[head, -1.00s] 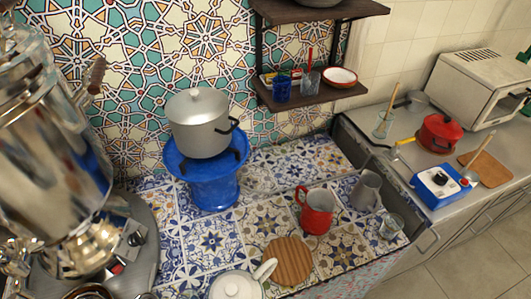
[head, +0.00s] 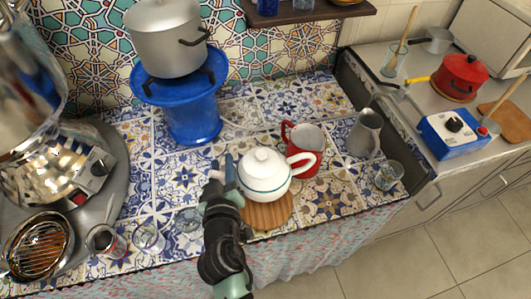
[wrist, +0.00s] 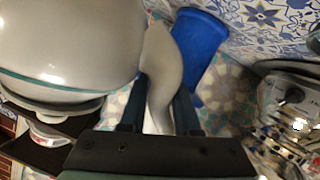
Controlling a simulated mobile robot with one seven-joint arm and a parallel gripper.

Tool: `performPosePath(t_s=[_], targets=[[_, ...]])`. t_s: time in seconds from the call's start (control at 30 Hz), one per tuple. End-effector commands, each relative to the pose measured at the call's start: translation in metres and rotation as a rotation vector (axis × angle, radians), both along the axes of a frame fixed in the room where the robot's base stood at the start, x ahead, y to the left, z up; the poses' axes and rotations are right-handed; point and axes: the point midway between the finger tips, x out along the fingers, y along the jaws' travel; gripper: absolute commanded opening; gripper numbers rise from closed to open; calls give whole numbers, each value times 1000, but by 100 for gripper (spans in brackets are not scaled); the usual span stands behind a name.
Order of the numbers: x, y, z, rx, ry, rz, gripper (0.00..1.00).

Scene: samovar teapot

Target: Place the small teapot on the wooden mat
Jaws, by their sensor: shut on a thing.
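The small teapot (head: 264,176) is white with a thin dark band and a knobbed lid, and it is upright. My gripper (head: 223,172) comes from the front and is at the teapot's left side. In the wrist view my two dark fingers are shut on a curved white part (wrist: 163,75) of the teapot, whose round body (wrist: 65,40) fills the upper left. The round wooden mat (head: 268,214) is directly below the teapot in the head view and partly hidden by it. I cannot tell whether the teapot's base touches the mat.
A red mug (head: 308,145) stands close behind the teapot's right side. A grey pitcher (head: 366,134) and a glass (head: 389,176) are further right. A blue stand (head: 190,115) with a grey pot (head: 166,38) is behind left. Small glasses (head: 149,238) line the front left.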

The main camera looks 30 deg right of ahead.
Motion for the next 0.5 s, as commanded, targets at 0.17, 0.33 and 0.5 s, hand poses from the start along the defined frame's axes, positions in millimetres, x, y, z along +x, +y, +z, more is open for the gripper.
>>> performPosePath(t_s=[0.17,0.33,0.5], targets=[[5,-5,-18,-3,0,-17,0],[5,-4,-49,-3,0,-17,0],[5,-4,-63,-2,-3,-16,0]])
